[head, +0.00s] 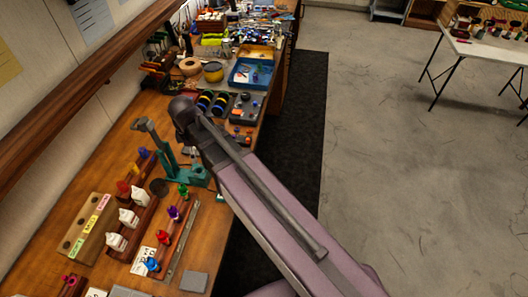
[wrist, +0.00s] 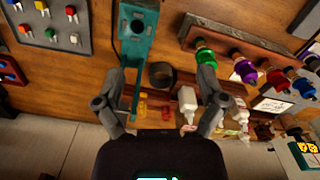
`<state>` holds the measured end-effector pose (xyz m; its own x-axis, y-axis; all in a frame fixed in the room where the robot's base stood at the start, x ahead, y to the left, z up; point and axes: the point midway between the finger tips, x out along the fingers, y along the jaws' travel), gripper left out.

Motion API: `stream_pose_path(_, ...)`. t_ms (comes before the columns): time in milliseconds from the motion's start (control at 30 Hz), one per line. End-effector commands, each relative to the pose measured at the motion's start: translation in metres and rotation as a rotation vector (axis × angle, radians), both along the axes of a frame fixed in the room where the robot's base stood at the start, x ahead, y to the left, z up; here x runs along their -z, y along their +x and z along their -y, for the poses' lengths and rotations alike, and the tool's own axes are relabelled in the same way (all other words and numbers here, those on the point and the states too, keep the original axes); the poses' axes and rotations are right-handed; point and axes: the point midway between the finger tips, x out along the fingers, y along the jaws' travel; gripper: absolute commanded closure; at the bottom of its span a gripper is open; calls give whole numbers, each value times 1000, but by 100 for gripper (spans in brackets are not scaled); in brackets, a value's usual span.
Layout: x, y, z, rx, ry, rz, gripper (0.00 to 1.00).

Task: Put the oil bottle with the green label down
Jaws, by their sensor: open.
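My gripper (wrist: 160,80) is open in the wrist view, its two fingers wide apart. A white bottle (wrist: 187,101) shows between them, close to the right finger; I cannot tell whether they touch. In the head view my arm hides the gripper. There, white bottles (head: 138,196), (head: 128,217) and (head: 116,242) stand in a row on the bench at left. Beside them is a wooden block (head: 70,228) with green, yellow and pink labels on it. No green label on a bottle can be made out, so I cannot tell which bottle is the green one.
A teal stand (wrist: 138,45) and a dark round cup (wrist: 161,75) are close to the fingers. A rack with coloured-handled tools (wrist: 245,70) lies to the right. The bench is crowded; blue tray (head: 240,74) stands further back. The floor (head: 400,190) at right is clear.

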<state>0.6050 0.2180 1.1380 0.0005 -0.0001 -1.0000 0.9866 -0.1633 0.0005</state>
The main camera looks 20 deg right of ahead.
Motion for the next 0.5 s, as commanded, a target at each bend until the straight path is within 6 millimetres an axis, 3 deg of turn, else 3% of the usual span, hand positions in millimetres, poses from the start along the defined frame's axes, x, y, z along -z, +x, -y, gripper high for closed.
stream_pose_path(33, 0, -5, 21, 96, 0, 0, 10)
stream_pose_path(100, 0, -9, 45, 235, 0, 0, 10)
stream_pose_path(500, 0, -45, 169, 1022, 0, 0, 10)
